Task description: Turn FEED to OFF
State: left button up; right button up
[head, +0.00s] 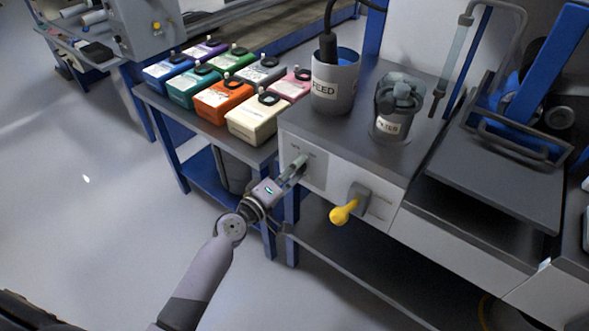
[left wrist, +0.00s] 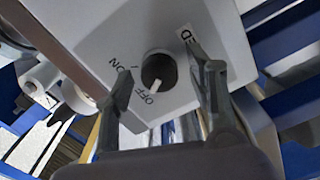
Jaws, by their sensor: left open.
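The feed switch is a dark round knob (left wrist: 159,70) on a light grey panel (left wrist: 100,38) in the left wrist view. ON and OFF are printed beside it, and a white mark on the knob's lower edge lies next to the word OFF. My left gripper (head: 298,166) is at the cabinet's front panel in the head view. In the left wrist view its fingers (left wrist: 165,92) are apart, one on each side of the knob, with nothing held. My right gripper is not in view.
A grey cup marked FEED (head: 335,88) and a jar of dark pieces (head: 396,112) stand on the cabinet top (head: 345,137). A yellow-ended lever (head: 345,211) juts out right of my gripper. Several coloured tubs, one cream (head: 258,122), stand on the left bench.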

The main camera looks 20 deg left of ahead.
pick_arm(q)
jog(key=v, duration=1.2)
dwell(0.3)
